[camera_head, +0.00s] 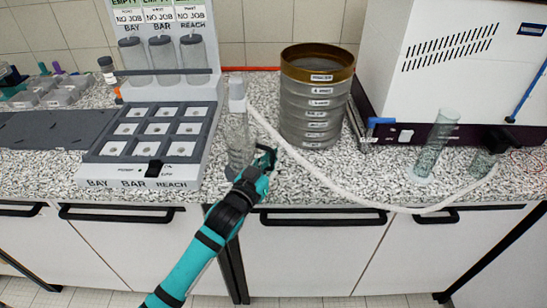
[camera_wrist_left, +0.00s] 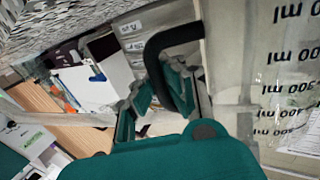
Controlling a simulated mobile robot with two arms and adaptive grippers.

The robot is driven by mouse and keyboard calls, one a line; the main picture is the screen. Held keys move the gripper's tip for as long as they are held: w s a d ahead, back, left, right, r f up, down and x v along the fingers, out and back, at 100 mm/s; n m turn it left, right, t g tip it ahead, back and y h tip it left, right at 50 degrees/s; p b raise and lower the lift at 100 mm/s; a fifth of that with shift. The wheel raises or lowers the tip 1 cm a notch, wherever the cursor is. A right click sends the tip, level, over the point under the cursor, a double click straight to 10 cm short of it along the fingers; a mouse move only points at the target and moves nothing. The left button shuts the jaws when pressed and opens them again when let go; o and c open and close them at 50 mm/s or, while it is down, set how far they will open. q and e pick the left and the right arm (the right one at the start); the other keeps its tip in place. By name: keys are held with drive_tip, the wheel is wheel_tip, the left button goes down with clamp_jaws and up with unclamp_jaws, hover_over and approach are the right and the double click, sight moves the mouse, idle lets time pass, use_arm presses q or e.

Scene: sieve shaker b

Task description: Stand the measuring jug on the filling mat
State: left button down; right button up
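A clear jug-like vessel (camera_head: 240,145) stands on the speckled worktop, between the grey tray rack and the sieve stack. I take it for the measuring jug. In the left wrist view a clear wall with ml markings (camera_wrist_left: 287,100) fills the right side, close to the gripper. My left gripper (camera_head: 265,158) is at the vessel's lower right, near the worktop's front edge. Its teal and black finger parts also show in the left wrist view (camera_wrist_left: 172,80). Whether they touch or grip the vessel is unclear. A flat dark grey mat (camera_head: 40,130), possibly the filling mat, lies at the left.
The sieve stack (camera_head: 312,112) stands just right of the vessel. A pale hose (camera_head: 340,188) runs across the front of the worktop. The sample rack (camera_head: 105,175) lies left of the vessel.

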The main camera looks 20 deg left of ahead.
drive_tip(key=shift+d, duration=0.1)
use_arm(q)
drive_tip(key=shift+f, duration=0.15)
drive_tip(key=c, duration=1.5)
unclamp_jaws()
use_arm(e)
drive_tip(key=shift+d+f, duration=0.1)
drive_tip(key=shift+d, duration=0.3)
use_arm(q)
drive_tip(key=v, duration=0.6)
drive_tip(key=b+v, duration=0.1)
drive_tip(key=v, duration=0.5)
drive_tip(key=shift+r+b, duration=0.2)
drive_tip(key=shift+b, duration=0.1)
use_arm(e)
drive_tip(key=shift+a+f, duration=0.25)
drive_tip(key=shift+f, duration=0.45)
